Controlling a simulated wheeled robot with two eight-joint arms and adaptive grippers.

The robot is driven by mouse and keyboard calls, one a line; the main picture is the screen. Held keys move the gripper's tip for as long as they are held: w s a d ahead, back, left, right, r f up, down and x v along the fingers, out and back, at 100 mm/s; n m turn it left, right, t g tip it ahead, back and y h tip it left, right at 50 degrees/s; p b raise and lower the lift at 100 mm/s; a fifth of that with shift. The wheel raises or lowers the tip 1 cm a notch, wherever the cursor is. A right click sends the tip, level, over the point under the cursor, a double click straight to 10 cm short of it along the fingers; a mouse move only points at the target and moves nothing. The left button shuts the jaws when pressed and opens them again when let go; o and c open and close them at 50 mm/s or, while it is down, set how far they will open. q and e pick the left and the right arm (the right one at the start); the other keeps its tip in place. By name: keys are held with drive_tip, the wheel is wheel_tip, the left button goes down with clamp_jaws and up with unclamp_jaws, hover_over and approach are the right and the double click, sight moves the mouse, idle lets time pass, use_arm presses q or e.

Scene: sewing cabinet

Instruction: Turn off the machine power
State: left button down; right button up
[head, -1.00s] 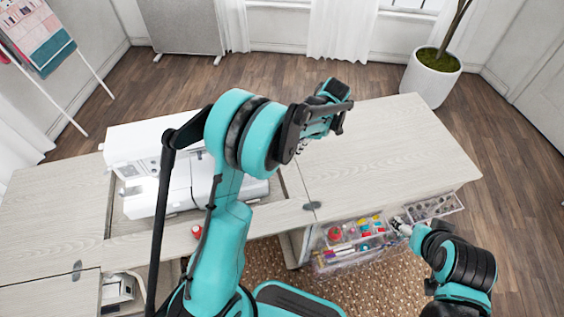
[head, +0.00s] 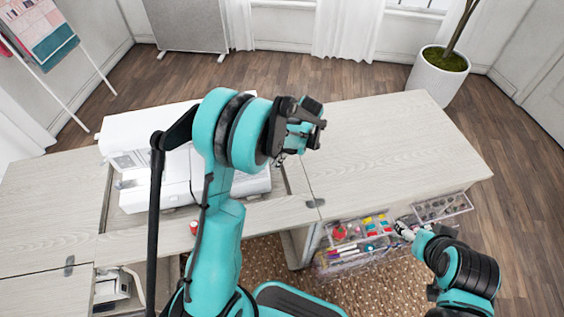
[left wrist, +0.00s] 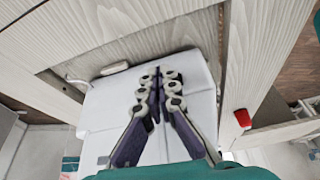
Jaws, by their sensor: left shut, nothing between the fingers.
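The white sewing machine (head: 140,175) sits in the recess of the wooden table, partly hidden behind my left arm in the head view. Its white body (left wrist: 190,95) fills the middle of the left wrist view. My left gripper (left wrist: 158,76) is shut and empty, in front of the white body in that view; I cannot tell the gap. In the head view the left gripper (head: 302,128) is over the table, right of the machine. A small red piece (left wrist: 243,118) is at the table's front strip, right of the fingers; it also shows in the head view (head: 194,226). I cannot make out a power switch.
My right gripper (head: 404,230) is beside clear drawers (head: 350,238) of sewing supplies under the table's front right edge; its fingers are too small to read. The right tabletop (head: 400,150) is clear. A potted plant (head: 440,70) stands behind.

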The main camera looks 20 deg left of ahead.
use_arm(q)
drive_tip(key=shift+s+a, duration=0.15)
drive_tip(key=shift+a, duration=0.35)
idle(0.3)
